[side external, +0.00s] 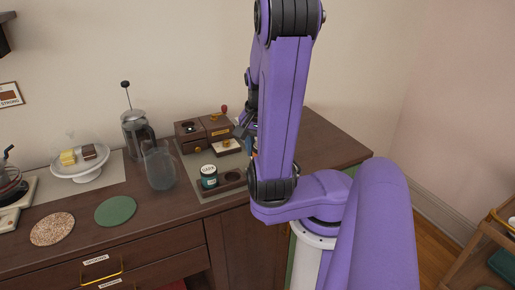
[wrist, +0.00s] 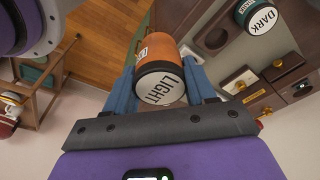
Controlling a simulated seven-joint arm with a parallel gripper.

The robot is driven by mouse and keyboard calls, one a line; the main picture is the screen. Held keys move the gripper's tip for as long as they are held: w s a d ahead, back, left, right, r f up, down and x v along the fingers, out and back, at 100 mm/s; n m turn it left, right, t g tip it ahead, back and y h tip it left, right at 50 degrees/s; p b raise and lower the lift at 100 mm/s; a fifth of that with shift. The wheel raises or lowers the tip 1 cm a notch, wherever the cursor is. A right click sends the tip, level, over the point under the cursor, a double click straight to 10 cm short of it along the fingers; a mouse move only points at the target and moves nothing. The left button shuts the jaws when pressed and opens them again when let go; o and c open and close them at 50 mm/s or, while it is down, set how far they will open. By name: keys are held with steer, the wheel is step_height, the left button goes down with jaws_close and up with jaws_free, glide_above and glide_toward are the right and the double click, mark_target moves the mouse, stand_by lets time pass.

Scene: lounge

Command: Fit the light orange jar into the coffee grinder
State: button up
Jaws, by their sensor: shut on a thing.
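The light orange jar (wrist: 163,57) has an orange body and a white lid marked LIGHT, facing the wrist camera. My gripper (wrist: 160,70) is shut on it, with a blue finger on each side. In the side view my arm hides most of the gripper and jar. The coffee grinder (side external: 190,130) is a brown wooden unit at the back of the counter. A round dark opening is in its top, and it also shows at the right of the wrist view (wrist: 300,86). The jar is apart from the grinder.
A second wooden box with a red-knobbed crank (side external: 215,125) adjoins the grinder, with a drawer pulled out. A glass jug (side external: 158,167) and a French press (side external: 135,130) stand left.

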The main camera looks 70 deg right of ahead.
steer(key=w+d+r+n, duration=0.2)
steer(key=w+d, duration=0.9)
steer(key=w, duration=0.3)
steer(key=w+d+r+n, duration=0.2)
steer(key=w+d, duration=0.9)
steer(key=w, duration=0.3)
steer(key=w+d+f+n+t, duration=0.1)
steer(key=w+f+n, duration=0.1)
steer(key=w, duration=0.8)
steer(key=shift+s+d+f, duration=0.1)
steer(key=shift+f, duration=1.45)
steer(key=shift+s+d+f, duration=0.1)
steer(key=shift+f, duration=1.45)
steer(key=shift+f, duration=1.35)
steer(key=o, duration=1.2)
steer(key=shift+s+a+r, duration=0.1)
steer(key=shift+a+r, duration=0.05)
steer(key=shift+r, duration=1.1)
steer(key=shift+s+a+r, duration=0.1)
steer(key=shift+a+r, duration=0.1)
steer(key=shift+r, duration=1)
steer(key=shift+s+a+r, duration=0.1)
steer(key=shift+a+r, duration=0.05)
steer(key=shift+r, duration=1.1)
